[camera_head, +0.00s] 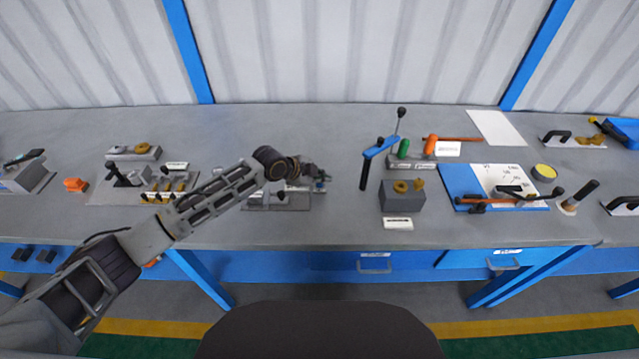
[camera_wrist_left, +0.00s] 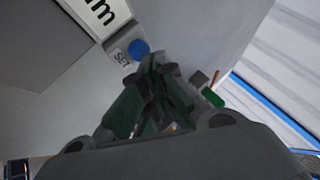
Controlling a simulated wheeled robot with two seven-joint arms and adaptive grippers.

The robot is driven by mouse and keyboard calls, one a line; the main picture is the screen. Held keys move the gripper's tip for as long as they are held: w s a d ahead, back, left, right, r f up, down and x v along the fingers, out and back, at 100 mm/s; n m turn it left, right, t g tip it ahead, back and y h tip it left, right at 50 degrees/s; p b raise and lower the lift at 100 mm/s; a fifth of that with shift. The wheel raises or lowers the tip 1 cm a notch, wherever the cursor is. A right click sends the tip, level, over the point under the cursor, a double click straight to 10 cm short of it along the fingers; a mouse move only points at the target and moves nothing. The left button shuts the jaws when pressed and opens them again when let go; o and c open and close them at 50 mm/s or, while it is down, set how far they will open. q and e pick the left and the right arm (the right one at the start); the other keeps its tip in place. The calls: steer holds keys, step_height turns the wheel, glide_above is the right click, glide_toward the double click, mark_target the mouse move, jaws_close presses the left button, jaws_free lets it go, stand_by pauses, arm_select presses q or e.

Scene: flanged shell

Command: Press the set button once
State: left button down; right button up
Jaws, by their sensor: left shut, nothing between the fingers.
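The set button is a round blue button (camera_wrist_left: 138,49) in the left wrist view, beside a small "SET" label (camera_wrist_left: 122,57) on a grey device. A white display with "mm" (camera_wrist_left: 103,14) is next to it. My left gripper (camera_wrist_left: 154,60) is shut and empty, its fingertips just beside and below the button in the picture; I cannot tell whether they touch it. In the head view my left gripper (camera_head: 318,174) is over a grey plate (camera_head: 288,203) on the bench, and the button is too small or hidden there. My right gripper is not in view.
The grey bench (camera_head: 350,225) carries a blue-handled lever (camera_head: 380,148), a grey block (camera_head: 402,196) and a blue board (camera_head: 459,182) to the right. Fixtures (camera_head: 130,175) with several small parts stand to the left. The bench's front strip is mostly clear.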

mark_target(321, 185)
arm_select(q)
steer(key=shift+f, duration=0.45)
stand_by(0.6)
steer(key=shift+r, duration=0.15)
stand_by(0.3)
steer(key=shift+r+p, duration=0.35)
steer(key=shift+r, duration=0.15)
steer(key=shift+r+p, duration=0.3)
steer(key=shift+r, duration=0.05)
steer(key=shift+r+p, duration=1.95)
steer(key=shift+r, duration=0.6)
steer(key=shift+s+f, duration=0.1)
